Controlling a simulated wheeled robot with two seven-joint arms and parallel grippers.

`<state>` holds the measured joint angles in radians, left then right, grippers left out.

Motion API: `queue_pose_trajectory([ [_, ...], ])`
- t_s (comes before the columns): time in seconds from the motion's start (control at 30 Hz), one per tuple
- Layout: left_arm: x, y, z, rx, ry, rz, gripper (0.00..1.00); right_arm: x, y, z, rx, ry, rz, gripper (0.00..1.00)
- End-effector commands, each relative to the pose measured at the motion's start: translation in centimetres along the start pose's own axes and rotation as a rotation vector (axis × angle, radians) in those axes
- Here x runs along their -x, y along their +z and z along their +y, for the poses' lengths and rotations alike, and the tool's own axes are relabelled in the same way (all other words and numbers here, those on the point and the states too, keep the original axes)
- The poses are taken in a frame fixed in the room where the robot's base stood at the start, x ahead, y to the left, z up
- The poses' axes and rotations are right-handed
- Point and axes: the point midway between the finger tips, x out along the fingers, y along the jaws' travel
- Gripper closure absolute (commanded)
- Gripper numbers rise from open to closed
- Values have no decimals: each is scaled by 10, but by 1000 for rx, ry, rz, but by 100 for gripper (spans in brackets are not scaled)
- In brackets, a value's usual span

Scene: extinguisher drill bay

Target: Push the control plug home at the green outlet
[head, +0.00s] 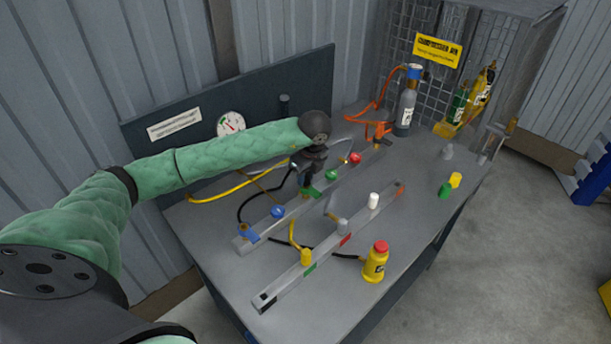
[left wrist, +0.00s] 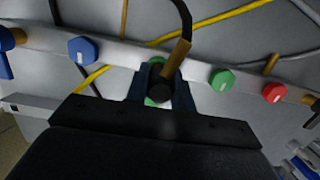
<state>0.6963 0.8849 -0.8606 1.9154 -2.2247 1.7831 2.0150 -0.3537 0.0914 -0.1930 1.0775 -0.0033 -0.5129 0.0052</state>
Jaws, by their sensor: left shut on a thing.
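My left gripper (head: 308,178) is over the back rail at the green outlet (head: 309,192). In the left wrist view the blue fingers of my left gripper (left wrist: 162,88) are shut on a dark round plug with a brass stem, the control plug (left wrist: 176,60). A black hose rises from the stem. The plug looks tilted in that view. Green of the outlet (left wrist: 152,101) shows just behind the plug, between the fingers. The plug's tip is hidden, so I cannot tell how deep it sits. My right gripper is not in view.
A blue knob (head: 277,211), a green knob (head: 331,175) and a red knob (head: 355,158) stand along the rail. A front rail (head: 275,289) holds several plugs or caps. Yellow and black hoses lie behind.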

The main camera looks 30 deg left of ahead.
Motion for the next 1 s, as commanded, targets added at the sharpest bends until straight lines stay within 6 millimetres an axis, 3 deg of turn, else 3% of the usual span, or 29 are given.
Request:
queue_pose_trajectory([
  [0.4,-4,-1,0,0,1,0,99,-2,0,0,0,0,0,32],
  [0.43,-4,-1,0,0,2,0,70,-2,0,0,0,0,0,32],
  [0.53,-4,-1,0,0,1,0,50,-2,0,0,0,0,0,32],
  [0.87,-2,-1,0,0,0,0,50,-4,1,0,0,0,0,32],
  [1.0,10,-1,-1,0,-1,1,50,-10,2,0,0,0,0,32],
])
